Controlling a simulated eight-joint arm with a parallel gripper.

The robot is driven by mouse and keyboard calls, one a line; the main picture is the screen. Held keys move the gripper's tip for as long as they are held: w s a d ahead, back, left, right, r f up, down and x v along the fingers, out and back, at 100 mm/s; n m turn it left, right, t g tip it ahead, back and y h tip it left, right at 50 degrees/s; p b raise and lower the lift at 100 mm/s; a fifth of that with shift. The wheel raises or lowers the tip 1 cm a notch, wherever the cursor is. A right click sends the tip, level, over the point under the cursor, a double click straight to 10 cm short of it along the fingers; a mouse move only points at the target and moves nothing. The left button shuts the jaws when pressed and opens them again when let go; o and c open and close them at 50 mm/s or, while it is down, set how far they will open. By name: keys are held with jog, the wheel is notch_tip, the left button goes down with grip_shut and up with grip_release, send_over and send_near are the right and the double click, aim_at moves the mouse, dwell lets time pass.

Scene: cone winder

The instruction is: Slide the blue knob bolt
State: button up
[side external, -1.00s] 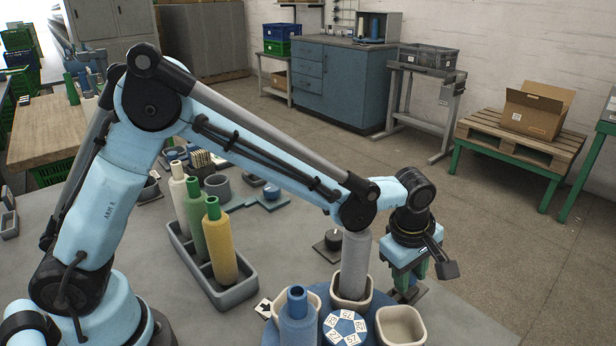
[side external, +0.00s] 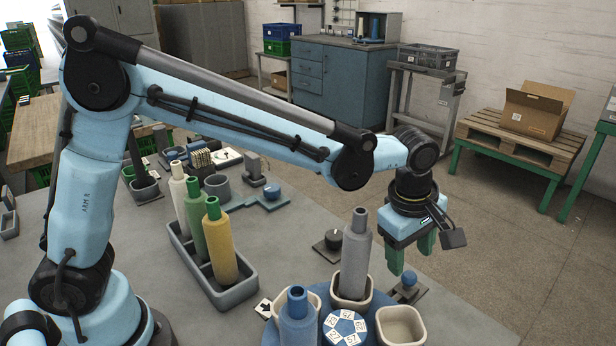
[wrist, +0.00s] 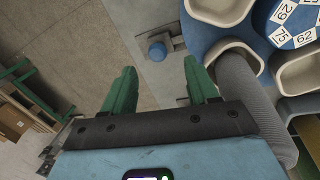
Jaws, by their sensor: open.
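The blue knob bolt (side external: 408,281) sits on a small grey slide plate at the table's right edge, beside the round carousel. In the wrist view its round blue knob (wrist: 158,51) shows ahead of the fingers, on a grey bar. My gripper (side external: 411,258) has green fingers pointing down. It is open and empty, above and slightly behind the knob in the side view. In the wrist view the gripper (wrist: 158,80) shows its two fingertips wide apart, with the knob beyond the gap between them. The gripper does not touch the knob.
A blue carousel (side external: 330,300) holds cream cups, with a grey cone (side external: 355,255) and a blue cone (side external: 298,322) standing in two of them. The grey cone is close to my gripper. A grey tray (side external: 235,293) with several cones stands left. A black knob (side external: 333,240) is behind the carousel.

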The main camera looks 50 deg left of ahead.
aim_at(411, 273)
jog(key=r, duration=0.2)
jog(key=s+r, duration=0.1)
jog(key=r, duration=0.2)
jog(key=shift+a+r, duration=0.1)
jog(key=shift+r, duration=0.2)
jog(key=f, duration=0.3)
jog(key=w+f, duration=0.1)
jog(key=f, duration=0.3)
jog(key=w+f, duration=0.1)
jog(key=f, duration=0.3)
jog(key=shift+w+d+f, duration=0.1)
jog(key=shift+d+f, duration=0.1)
jog(key=shift+f, duration=0.05)
jog(key=shift+w+f, duration=0.15)
jog(key=shift+f, duration=0.15)
jog(key=shift+w, duration=0.4)
jog(key=shift+s+r, duration=0.1)
